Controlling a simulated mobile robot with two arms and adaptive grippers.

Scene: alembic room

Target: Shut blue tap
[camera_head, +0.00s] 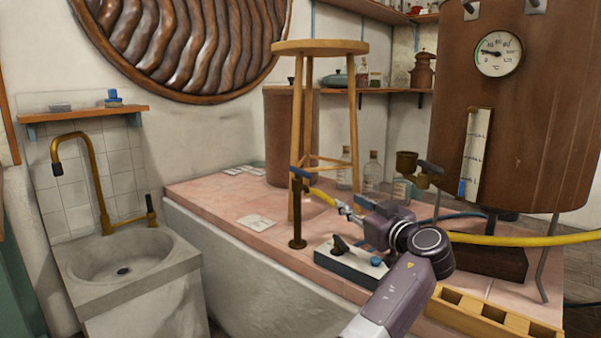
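A small blue handle (300,172) sits at the top of a thin brown upright post (298,225) on the pink tiled ledge, in front of the wooden stool. Another tap, with a dark grey-blue lever (431,167), is at the lower left of the brown vessel. I cannot tell for sure which is the task's blue tap.
A wooden stool (320,47) stands behind the post. A switch box (350,262) with a blue knob lies below the gripper. Glass bottles (372,173) stand behind. A stone sink (125,262) is at left.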

